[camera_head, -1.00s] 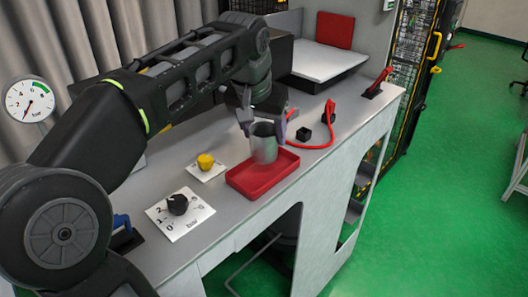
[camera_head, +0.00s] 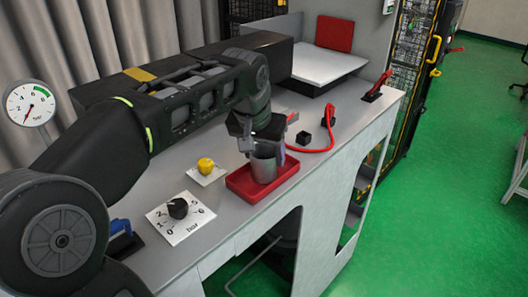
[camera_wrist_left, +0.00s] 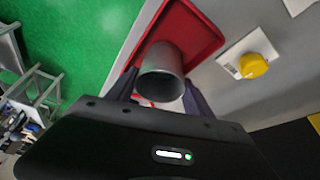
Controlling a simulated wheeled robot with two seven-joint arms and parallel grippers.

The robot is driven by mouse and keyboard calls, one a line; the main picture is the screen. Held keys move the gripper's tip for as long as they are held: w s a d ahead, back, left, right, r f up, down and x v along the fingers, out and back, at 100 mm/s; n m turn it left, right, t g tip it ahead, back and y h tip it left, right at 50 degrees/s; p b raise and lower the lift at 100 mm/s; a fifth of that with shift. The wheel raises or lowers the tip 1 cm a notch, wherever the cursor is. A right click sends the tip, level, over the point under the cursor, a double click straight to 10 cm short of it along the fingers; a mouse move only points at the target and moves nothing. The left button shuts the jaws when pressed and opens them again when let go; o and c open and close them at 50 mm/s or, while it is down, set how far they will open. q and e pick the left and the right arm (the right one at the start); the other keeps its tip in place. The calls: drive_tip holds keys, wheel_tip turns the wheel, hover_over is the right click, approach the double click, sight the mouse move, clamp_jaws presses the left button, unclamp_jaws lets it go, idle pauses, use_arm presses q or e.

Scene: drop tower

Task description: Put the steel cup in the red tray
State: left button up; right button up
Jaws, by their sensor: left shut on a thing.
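The steel cup (camera_head: 263,166) is a grey metal cylinder, upright at the red tray (camera_head: 243,189) on the bench. My left gripper (camera_head: 262,146) is shut on the cup near its upper part, with a finger on either side. In the left wrist view the cup (camera_wrist_left: 162,76) sits between the two fingers (camera_wrist_left: 160,92), its open rim facing the camera. The red tray (camera_wrist_left: 196,22) lies behind it there. The cup's base is low within the tray's outline; whether it touches the tray floor I cannot tell. My right gripper is not in view.
A yellow button (camera_head: 206,165) and a black rotary knob (camera_head: 178,208) on white plates are left of the tray. A red cable (camera_head: 318,149), a small black block (camera_head: 304,138) and a red-handled lever (camera_head: 378,86) are to the right. The bench's front edge is close to the tray.

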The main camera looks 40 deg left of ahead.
use_arm(q)
drive_tip(key=shift+f, duration=0.2)
drive_tip(key=o, duration=1.6)
drive_tip(key=shift+r, duration=0.1)
drive_tip(key=shift+c, duration=0.2)
drive_tip(key=shift+r, duration=0.1)
drive_tip(key=shift+r, duration=0.2)
drive_tip(key=p+v, duration=0.1)
drive_tip(key=v, duration=1)
drive_tip(key=shift+r, duration=0.35)
drive_tip(key=shift+s+d+f, duration=0.1)
drive_tip(key=shift+s, duration=0.05)
